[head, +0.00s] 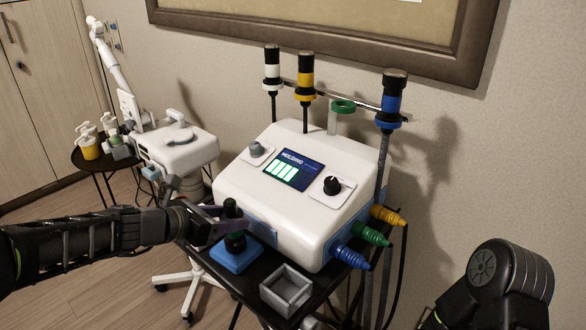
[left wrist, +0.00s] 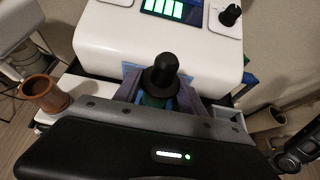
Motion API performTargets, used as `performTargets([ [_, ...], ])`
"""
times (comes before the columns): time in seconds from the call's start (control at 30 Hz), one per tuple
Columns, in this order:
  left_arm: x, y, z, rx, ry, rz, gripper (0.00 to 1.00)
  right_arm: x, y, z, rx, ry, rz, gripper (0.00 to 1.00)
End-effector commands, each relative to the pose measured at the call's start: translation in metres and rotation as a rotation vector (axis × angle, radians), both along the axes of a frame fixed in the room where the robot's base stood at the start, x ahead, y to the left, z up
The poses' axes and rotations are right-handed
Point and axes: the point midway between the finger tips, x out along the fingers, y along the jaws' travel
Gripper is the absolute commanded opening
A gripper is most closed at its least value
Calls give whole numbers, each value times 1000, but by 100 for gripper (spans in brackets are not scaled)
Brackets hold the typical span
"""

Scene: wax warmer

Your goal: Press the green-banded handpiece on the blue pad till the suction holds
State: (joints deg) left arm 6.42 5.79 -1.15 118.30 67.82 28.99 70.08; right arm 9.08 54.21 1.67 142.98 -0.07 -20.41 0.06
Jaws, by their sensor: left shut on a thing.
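The handpiece (head: 231,209) stands upright with its dark lower end on the blue pad (head: 230,260), at the front left of the white machine (head: 290,190). My left gripper (head: 226,226) reaches in from the left and is shut on it. In the left wrist view the handpiece's black top (left wrist: 160,76) stands between the fingers (left wrist: 160,100), with a bit of green below it. The contact with the pad is hidden there. The machine's screen (head: 292,171) seems to read "HOLDING" above green bars. My right gripper is out of view.
White-, yellow- and blue-banded handpieces (head: 391,100) hang on the rear rack; the green holder (head: 343,106) is empty. A grey open box (head: 287,290) stands right of the pad. Coloured hose plugs (head: 372,234) stick out on the machine's right side.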

Motion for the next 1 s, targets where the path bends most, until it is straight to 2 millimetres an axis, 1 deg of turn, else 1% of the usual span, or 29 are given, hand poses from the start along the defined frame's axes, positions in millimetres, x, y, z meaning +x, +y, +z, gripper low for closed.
performTargets([
  [1.0, 0, 0, 57, -1, -2, 0, 0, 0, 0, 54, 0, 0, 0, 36],
])
